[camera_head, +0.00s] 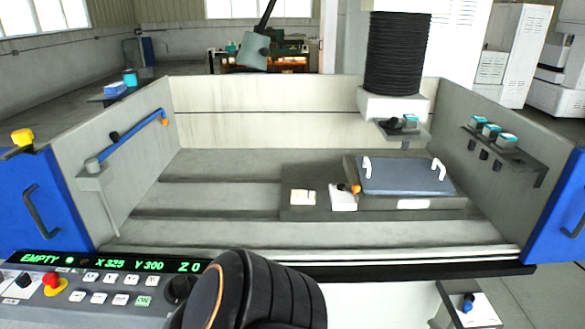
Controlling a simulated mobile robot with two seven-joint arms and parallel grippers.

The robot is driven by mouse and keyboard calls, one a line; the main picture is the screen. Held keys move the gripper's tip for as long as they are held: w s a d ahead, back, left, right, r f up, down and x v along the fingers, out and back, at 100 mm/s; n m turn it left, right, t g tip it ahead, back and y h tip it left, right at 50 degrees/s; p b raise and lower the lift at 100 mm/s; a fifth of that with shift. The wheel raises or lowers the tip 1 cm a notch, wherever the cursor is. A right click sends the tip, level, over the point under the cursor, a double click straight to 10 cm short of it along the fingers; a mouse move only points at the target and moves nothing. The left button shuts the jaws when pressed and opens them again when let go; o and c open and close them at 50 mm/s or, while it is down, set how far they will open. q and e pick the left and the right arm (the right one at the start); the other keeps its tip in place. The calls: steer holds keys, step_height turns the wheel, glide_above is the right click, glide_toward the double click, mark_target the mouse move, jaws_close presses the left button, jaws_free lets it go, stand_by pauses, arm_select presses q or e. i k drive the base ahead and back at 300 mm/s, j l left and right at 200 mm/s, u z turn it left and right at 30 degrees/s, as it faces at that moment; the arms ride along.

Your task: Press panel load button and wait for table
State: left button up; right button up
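The control panel (60,291) is at the lower left. Its green display (110,263) reads EMPTY, X 325, Y 300, Z 0. Below it are several small white buttons (98,298), a green button (144,301) and a red emergency-stop knob (52,281). The labels are too small to tell which is the load button. The machine table (300,212) lies inside the open tank, with a grey plate with two white handles (408,176) on it. A black link of my arm stands at the bottom centre, just right of the panel, hiding part of it. Neither gripper shows.
Grey tank walls (270,127) enclose the table, with blue doors (48,203) on both sides. A black bellows column (397,52) hangs above the back right. A shelf with several teal-topped items (505,141) is on the right wall. A blue bar (131,140) is on the left wall.

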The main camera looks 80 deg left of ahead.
mark_target(76, 296)
steer(key=u, duration=4)
